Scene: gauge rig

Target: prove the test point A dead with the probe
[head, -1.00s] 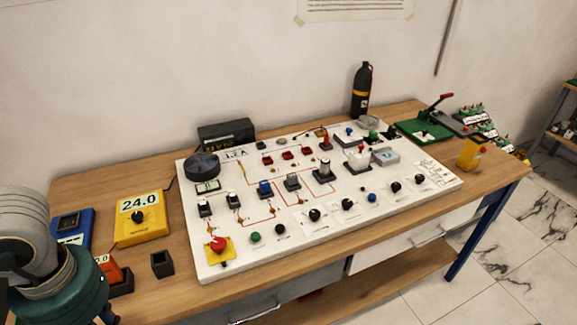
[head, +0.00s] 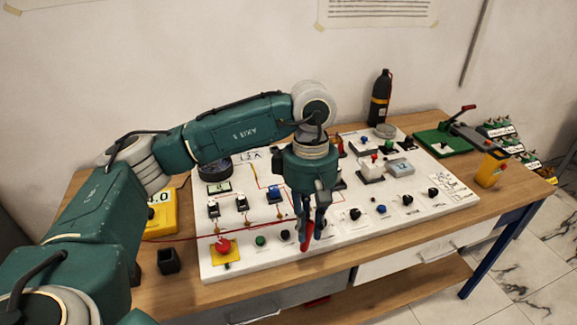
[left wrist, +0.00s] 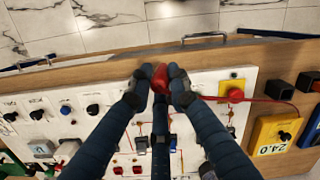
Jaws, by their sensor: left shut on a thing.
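My left gripper (head: 312,225) is shut on the red probe (head: 306,241), which hangs tip down over the front part of the white board (head: 215,271). A thin red lead (head: 190,236) runs left from the probe across the board. Several small copper-coloured points lie on the board's red lines, but I cannot tell which is test point A. I cannot tell whether the probe tip touches anything. My right gripper is not in view.
A yellow unit (head: 160,218) is partly hidden behind my left arm; it reads 24.0 in the left wrist view (left wrist: 272,135). A red stop button (head: 223,244) on yellow stands at the board's front left. A black holder (head: 168,261) is beside it. A dark bottle (head: 380,98) stands behind.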

